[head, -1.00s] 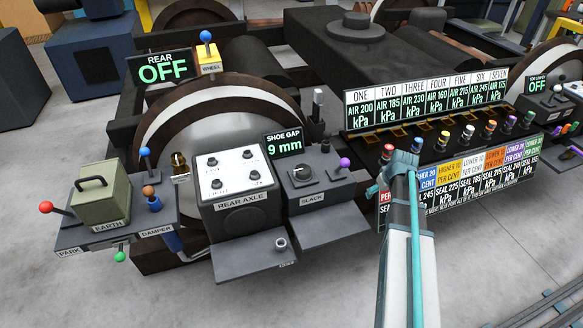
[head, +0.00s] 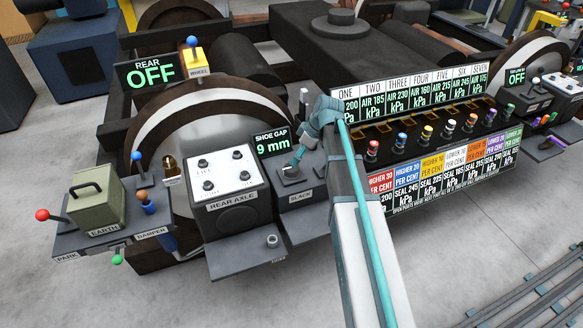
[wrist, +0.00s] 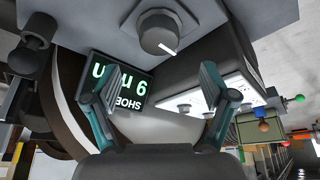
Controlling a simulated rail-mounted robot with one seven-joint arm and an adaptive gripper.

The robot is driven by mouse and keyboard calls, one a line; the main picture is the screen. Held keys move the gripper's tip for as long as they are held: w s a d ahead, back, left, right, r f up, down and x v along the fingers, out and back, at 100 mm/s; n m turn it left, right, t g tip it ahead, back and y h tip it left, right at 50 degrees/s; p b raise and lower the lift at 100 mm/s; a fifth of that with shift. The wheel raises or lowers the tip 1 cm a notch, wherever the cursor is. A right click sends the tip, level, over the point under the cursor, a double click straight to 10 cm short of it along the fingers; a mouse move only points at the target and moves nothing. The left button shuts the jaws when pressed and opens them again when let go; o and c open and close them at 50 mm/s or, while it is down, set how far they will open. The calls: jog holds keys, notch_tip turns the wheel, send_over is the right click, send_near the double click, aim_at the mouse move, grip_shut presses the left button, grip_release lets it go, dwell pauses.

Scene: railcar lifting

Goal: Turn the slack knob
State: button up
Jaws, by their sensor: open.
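The slack knob (wrist: 159,32) is a round grey dial with a white pointer line on a dark box. In the wrist view it is at the top centre, beyond my fingertips. In the head view the knob (head: 291,171) is on the box labelled SLACK, just below my fingers and partly covered. My gripper (wrist: 160,78) is open, with nothing between its teal fingers. In the head view my gripper (head: 298,156) hangs over the slack box. I cannot tell whether it touches the knob. The SHOE GAP display (head: 271,143) reads 9 mm.
The REAR AXLE box (head: 225,180) stands just left of the slack box. A small shelf (head: 240,256) with a short round post is in front. The long gauge panel (head: 410,95) with coloured knobs is to the right. The EARTH box (head: 95,200) is at far left.

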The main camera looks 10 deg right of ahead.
aim_at(292, 167)
jog(key=x, duration=0.8)
jog(key=shift+f, duration=0.3)
jog(key=c, duration=1.2)
jog(key=shift+o, duration=0.2)
jog(key=shift+m, duration=0.3)
